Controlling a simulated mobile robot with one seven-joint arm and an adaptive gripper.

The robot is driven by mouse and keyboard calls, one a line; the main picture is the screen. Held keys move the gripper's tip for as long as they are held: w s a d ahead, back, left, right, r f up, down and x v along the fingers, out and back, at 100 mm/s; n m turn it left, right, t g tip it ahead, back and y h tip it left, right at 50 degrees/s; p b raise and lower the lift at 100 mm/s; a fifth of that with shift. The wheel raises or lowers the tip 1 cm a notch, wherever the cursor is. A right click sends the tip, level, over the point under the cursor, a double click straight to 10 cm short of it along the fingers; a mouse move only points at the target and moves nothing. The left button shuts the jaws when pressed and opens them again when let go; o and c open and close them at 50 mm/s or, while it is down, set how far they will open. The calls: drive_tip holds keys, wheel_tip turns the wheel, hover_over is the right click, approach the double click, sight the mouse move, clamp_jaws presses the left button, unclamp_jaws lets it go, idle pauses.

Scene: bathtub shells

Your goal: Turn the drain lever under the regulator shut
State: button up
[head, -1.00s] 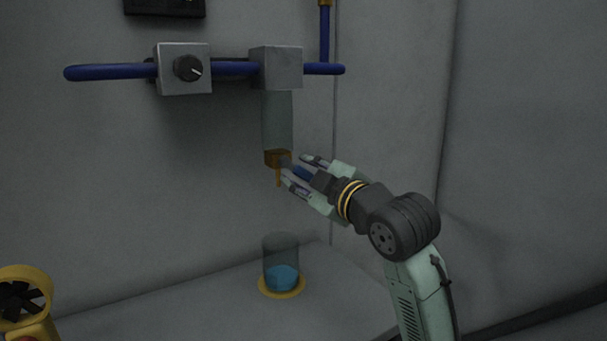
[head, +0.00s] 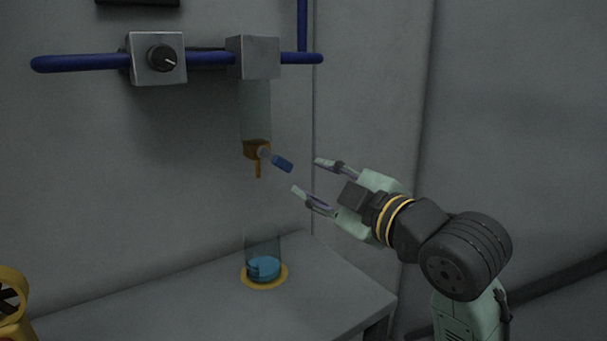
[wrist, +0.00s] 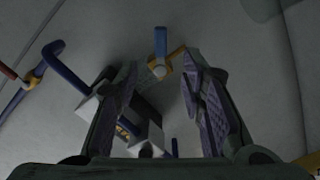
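The drain lever (head: 282,163) has a blue handle on a grey pivot. It sticks out to the right and slightly down from the brass drain fitting (head: 256,149) under the clear bowl (head: 256,110) of the regulator (head: 254,58). In the wrist view the blue lever (wrist: 160,42) points up from its round pivot, beyond my fingertips. My gripper (head: 305,176) is open and empty, to the right of the lever and apart from it. It also shows in the wrist view (wrist: 160,75), with its fingers spread.
A clear cup (head: 262,245) with blue liquid stands on a yellow ring (head: 264,283) on the grey bench (head: 330,290), below the drain. A box with a black knob (head: 162,57) sits on the blue pipe (head: 80,63) at left. Free space lies right of the lever.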

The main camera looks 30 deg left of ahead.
drive_tip(key=shift+s+d, duration=0.2)
drive_tip(key=shift+d, duration=0.2)
drive_tip(key=shift+c, duration=0.2)
